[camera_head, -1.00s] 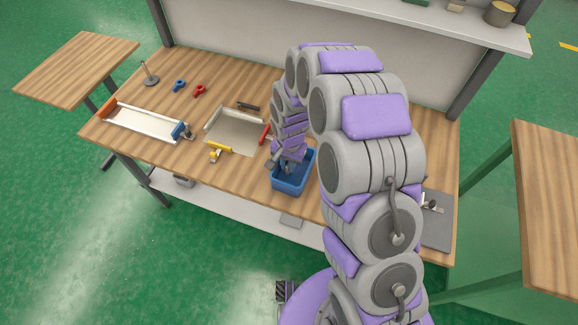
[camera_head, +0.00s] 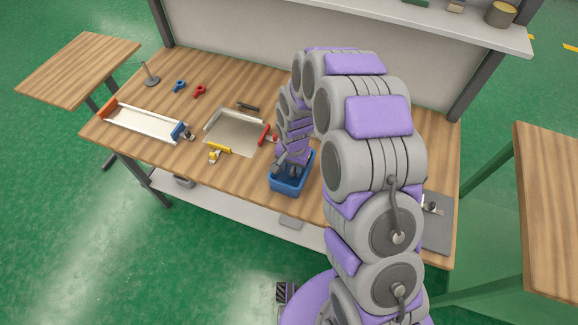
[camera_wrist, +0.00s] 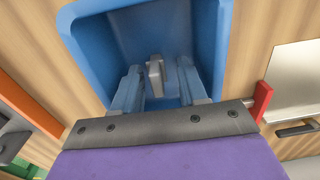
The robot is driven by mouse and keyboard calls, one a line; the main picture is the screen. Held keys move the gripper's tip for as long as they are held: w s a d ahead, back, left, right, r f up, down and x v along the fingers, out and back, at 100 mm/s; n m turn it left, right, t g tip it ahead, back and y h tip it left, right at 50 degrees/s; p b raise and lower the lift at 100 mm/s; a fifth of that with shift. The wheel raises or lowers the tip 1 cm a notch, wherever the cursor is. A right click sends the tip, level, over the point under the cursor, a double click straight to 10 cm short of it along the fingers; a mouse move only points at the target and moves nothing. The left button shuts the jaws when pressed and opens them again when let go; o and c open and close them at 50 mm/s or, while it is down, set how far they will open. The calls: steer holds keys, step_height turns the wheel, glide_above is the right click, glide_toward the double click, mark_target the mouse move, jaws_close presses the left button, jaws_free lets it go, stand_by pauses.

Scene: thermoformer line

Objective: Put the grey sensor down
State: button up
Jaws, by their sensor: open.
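The blue bin (camera_head: 289,187) stands on the bench beside the metal tray, and its rim also shows in the wrist view (camera_wrist: 73,28). A small grey block, which looks like the grey sensor (camera_wrist: 155,76), is in the bin between my fingers, with a gap on each side. I cannot tell whether it rests on the bin floor. My gripper (camera_wrist: 158,88) is open, with its fingers reaching down into the bin. In the head view my gripper (camera_head: 290,165) is at the bin, and the sensor is not visible there.
A metal tray (camera_head: 232,135) with red and yellow clamps lies left of the bin. A long white tray (camera_head: 140,122), blue and red clamps (camera_head: 189,88) and a post on a round base (camera_head: 151,76) are farther left. A grey mat (camera_head: 438,232) lies at right.

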steer(key=shift+d+r, duration=0.15)
steer(key=shift+d, duration=0.3)
steer(key=s+d+r+p, duration=0.1)
steer(key=s+r+p, duration=0.15)
steer(key=r, duration=1.35)
steer(key=s+d+r+n, duration=0.1)
steer(key=s+d+r, duration=0.3)
steer(key=s, duration=0.6)
steer(key=s+d+r+n+g, duration=0.1)
steer(key=s+d+r, duration=0.3)
steer(key=s, duration=0.5)
steer(key=s+d+r+n, duration=0.2)
steer(key=s+d+r, duration=0.2)
steer(key=s, duration=0.6)
steer(key=shift+s+d+r+g, duration=0.3)
steer(key=shift+s+r+g, duration=0.05)
steer(key=shift+r+g, duration=0.1)
steer(key=shift+a, duration=0.2)
